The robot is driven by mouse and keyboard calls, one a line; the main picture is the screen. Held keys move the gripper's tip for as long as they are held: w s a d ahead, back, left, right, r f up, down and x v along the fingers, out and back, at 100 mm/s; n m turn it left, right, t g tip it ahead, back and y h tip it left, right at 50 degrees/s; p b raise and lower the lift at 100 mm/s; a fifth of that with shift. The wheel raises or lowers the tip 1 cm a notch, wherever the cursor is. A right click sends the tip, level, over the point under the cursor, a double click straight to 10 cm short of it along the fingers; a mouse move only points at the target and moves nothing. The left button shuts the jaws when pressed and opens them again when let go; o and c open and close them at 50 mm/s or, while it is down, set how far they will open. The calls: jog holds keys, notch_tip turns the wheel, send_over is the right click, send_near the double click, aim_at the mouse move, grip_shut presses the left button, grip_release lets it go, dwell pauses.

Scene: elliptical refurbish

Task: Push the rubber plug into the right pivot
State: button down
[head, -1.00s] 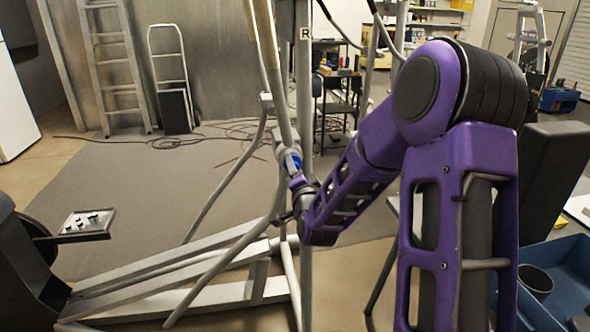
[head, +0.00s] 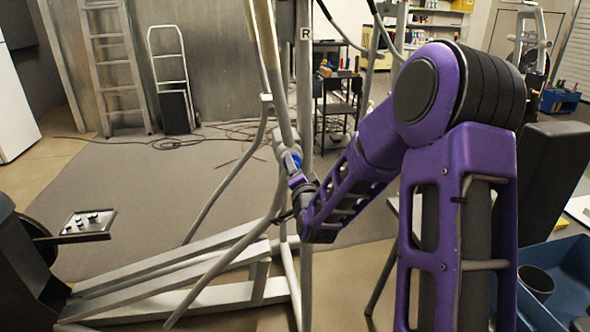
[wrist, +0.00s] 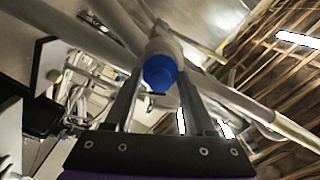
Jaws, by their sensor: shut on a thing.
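The blue rubber plug (wrist: 160,72) is between the fingertips of my gripper (wrist: 160,80) in the wrist view, at the mouth of a pale round collar, which looks like the right pivot (wrist: 166,47). My gripper is shut on the plug. How deep the plug sits in the collar cannot be told. In the head view the blue plug (head: 291,162) shows small at the grey tubes of the machine, beside an upright marked R (head: 305,34). My gripper (head: 294,174) reaches it from the lower right, with its fingertips partly hidden.
Grey slanted tubes (head: 228,188) and a base frame (head: 185,301) surround the work spot. A console with knobs (head: 87,224) stands at the left. A blue bin (head: 563,258) holding a dark cup (head: 536,281) is at the lower right. The grey mat (head: 130,190) is mostly clear.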

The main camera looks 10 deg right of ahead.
jog(key=shift+w, duration=0.1)
jog(key=shift+c, duration=0.8)
grip_release()
